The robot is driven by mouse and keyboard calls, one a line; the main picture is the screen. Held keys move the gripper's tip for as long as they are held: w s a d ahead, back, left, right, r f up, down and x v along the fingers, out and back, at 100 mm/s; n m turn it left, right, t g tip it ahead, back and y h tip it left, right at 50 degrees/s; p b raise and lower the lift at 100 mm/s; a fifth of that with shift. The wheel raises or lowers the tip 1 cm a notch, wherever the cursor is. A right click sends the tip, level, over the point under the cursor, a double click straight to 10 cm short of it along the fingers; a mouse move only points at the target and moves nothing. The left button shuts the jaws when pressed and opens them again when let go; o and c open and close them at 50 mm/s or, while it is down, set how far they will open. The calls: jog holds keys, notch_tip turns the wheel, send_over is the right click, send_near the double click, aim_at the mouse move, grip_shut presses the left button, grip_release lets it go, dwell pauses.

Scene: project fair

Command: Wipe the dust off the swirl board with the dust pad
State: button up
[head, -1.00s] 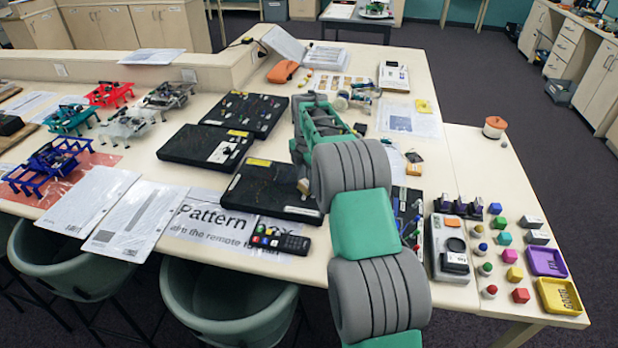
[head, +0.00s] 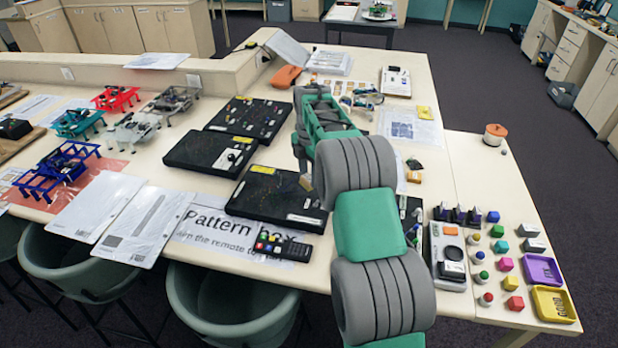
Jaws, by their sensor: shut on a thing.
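My gripper (head: 303,169) hangs over the right part of the front black board (head: 262,196), mostly hidden behind my arm. It is shut on a small tan block, seemingly the dust pad (head: 306,182), at or just above the board's surface; contact cannot be told. This board has a yellow tag, a white label and faint brownish marks. Two more black boards lie behind it, one with a white part (head: 208,152) and one with many small coloured pieces (head: 248,118). No swirl can be made out clearly, so which is the swirl board is uncertain.
A remote (head: 284,246) lies on the "Pattern box" sheet (head: 205,222) in front of the board. A grey-white device (head: 447,255), coloured blocks and purple (head: 541,269) and yellow (head: 553,303) trays stand right. Drone-like frames (head: 132,127) stand left.

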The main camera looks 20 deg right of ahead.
jog(key=shift+r+p, duration=0.75)
jog(key=shift+r, duration=0.7)
